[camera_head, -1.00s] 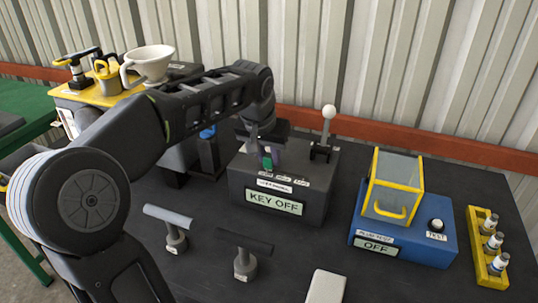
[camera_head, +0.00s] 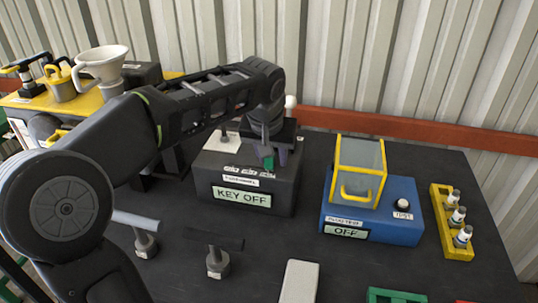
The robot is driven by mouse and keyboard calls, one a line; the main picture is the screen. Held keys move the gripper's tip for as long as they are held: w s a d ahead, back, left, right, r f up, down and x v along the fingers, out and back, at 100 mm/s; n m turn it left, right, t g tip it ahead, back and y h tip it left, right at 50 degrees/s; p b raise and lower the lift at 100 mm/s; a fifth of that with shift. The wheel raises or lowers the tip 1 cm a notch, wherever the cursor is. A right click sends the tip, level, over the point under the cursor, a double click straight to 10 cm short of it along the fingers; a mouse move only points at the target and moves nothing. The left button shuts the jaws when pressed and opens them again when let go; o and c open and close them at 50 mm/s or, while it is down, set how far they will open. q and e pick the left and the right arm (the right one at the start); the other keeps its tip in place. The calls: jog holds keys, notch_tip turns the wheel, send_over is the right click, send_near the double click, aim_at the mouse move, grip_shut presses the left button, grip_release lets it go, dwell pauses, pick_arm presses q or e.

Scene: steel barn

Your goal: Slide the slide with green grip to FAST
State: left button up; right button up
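A dark grey box (camera_head: 310,185) with a "KEY OFF" display (camera_head: 241,197) stands on the table. The slide's green grip (camera_head: 269,163) shows above the box's front top edge, over the rightmost of several small labels (camera_head: 250,171); their words are too small to read. My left gripper (camera_head: 270,158) points down over the box's right part. Its fingers sit on either side of the green grip and appear shut on it. The gripper hides the slot and most of the slide. My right gripper is not in view.
To the right are a blue box (camera_head: 385,226) with a yellow-framed cover (camera_head: 358,170) and a yellow rack (camera_head: 448,220). T-handles (camera_head: 215,262) and a pale block (camera_head: 299,283) stand in front.

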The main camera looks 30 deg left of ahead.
pick_arm(q)
jog(key=shift+o, duration=0.9)
jog(key=shift+r, duration=0.1)
jog(key=a+v, duration=0.1)
jog(key=v, duration=0.6)
jog(key=shift+d+r, duration=0.3)
jog(key=shift+d, duration=0.2)
jog(key=shift+s, duration=0.2)
